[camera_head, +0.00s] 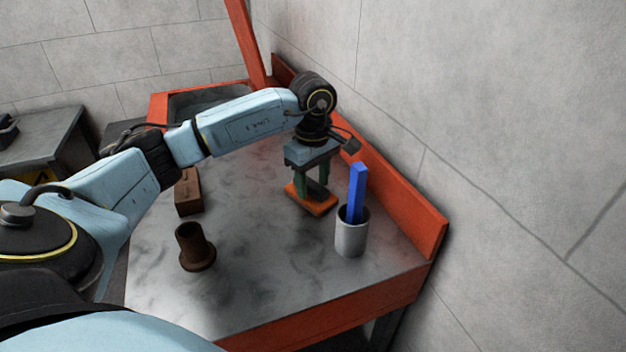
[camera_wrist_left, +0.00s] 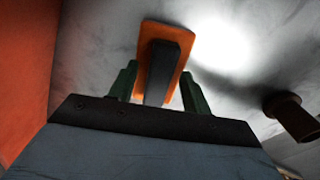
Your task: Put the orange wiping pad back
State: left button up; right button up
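The orange wiping pad (camera_head: 318,207) lies on the grey metal bench top, left of the grey cup. Its dark block-shaped handle points up toward my left gripper (camera_head: 311,183). In the left wrist view the pad (camera_wrist_left: 169,32) shows with its handle between the two green fingers of the left gripper (camera_wrist_left: 158,82). The fingers stand apart on either side of the handle, with narrow gaps visible, so the gripper looks open around it. Whether either finger touches the handle is hard to tell. My right gripper is not in view.
The grey cup (camera_head: 351,238) with a blue bar (camera_head: 357,190) stands close right of the pad. A brown flanged part (camera_head: 195,248) and a brown block (camera_head: 188,190) sit to the left. An orange rim (camera_head: 395,200) runs along the wall. The front bench top is clear.

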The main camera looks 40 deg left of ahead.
aim_at(313, 184)
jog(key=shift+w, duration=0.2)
pick_arm(q)
jog(key=shift+r, duration=0.2)
notch_tip(313, 184, up, 3)
jog(key=shift+p, duration=0.35)
notch_tip(313, 184, up, 9)
jog(key=p, duration=0.1)
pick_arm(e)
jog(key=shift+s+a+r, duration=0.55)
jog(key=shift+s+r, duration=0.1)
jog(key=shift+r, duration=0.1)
